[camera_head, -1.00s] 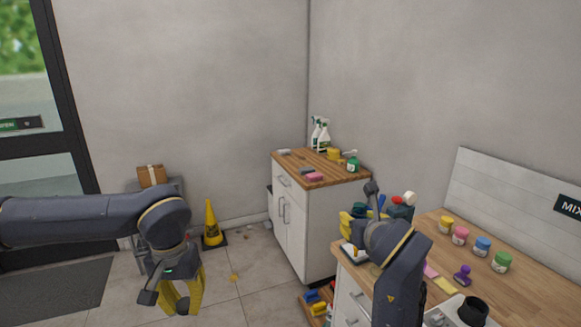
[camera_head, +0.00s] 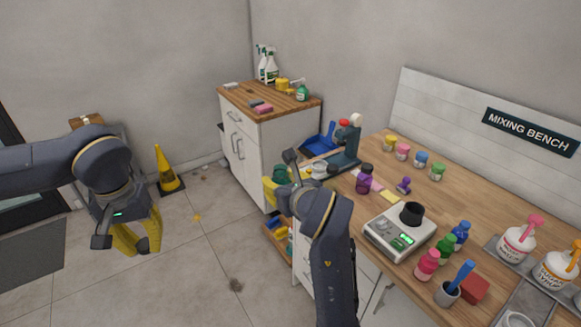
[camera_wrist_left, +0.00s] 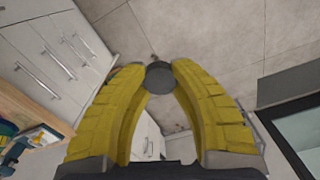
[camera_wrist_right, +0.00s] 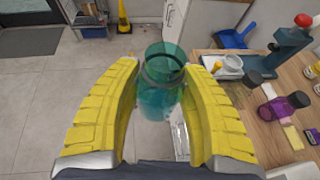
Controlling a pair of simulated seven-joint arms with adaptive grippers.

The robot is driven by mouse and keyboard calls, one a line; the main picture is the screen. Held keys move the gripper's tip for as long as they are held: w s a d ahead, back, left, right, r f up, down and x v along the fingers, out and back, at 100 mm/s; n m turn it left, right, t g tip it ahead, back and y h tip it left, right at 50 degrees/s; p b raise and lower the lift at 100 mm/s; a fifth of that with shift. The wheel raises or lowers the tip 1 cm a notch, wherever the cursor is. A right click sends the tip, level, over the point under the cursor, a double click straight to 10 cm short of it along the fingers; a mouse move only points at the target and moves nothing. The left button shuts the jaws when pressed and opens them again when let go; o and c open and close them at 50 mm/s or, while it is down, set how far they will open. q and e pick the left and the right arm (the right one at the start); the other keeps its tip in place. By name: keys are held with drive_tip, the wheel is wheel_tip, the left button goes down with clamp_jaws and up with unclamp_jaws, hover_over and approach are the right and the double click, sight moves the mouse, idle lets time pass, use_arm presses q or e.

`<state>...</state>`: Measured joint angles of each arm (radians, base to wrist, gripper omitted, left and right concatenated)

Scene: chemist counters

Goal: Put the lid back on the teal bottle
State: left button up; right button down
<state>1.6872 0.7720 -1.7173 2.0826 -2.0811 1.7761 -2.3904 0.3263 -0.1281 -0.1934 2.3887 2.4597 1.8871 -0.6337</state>
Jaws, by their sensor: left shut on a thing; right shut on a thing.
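The teal bottle (camera_wrist_right: 160,85) is translucent and open-topped, with a dark ring at its neck. My right gripper (camera_wrist_right: 160,78) is shut on it and holds it in the air, mouth away from the palm. In the head view, my right gripper (camera_head: 277,187) is partly hidden by its own wrist, beside the bench's left end; a bit of the bottle (camera_head: 281,172) shows. My left gripper (camera_head: 140,247) is over the floor at the left, well apart from the bottle. In the left wrist view it is shut on a dark round lid (camera_wrist_left: 160,84) at its fingertips.
The mixing bench (camera_head: 475,178) holds a scale (camera_head: 385,240), a purple jar (camera_head: 364,179), several coloured pots and bottles. A white cabinet (camera_head: 255,150) stands behind my right gripper. A yellow cone (camera_head: 166,172) is on the floor. The space between my grippers is clear.

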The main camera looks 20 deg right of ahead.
sight(281, 177)
drive_tip(key=s+a+f+n+y, duration=0.1)
drive_tip(key=s+a+f+y, duration=0.1)
drive_tip(key=s+a+f, duration=0.2)
drive_tip(key=a+f, duration=0.1)
drive_tip(key=a, duration=0.1)
drive_tip(key=shift+s+a+f+n, duration=0.25)
drive_tip(key=shift+a+f+n, duration=0.05)
drive_tip(key=shift+a, duration=0.1)
idle(0.3)
use_arm(q)
drive_tip(key=w+d+r+n, duration=0.1)
drive_tip(key=d+r, duration=0.2)
drive_tip(key=d, duration=0.5)
drive_tip(key=w+d+r+n, duration=0.1)
drive_tip(key=d+r, duration=0.3)
drive_tip(key=d, duration=0.5)
drive_tip(key=w+d+r+n, duration=0.1)
drive_tip(key=d+r, duration=0.2)
drive_tip(key=d, duration=0.5)
drive_tip(key=shift+w+d+r, duration=0.25)
drive_tip(key=shift+w+d, duration=0.1)
drive_tip(key=shift+d, duration=0.05)
drive_tip(key=shift+f, duration=0.1)
drive_tip(key=shift+a+f, duration=0.1)
drive_tip(key=shift+f, duration=1.8)
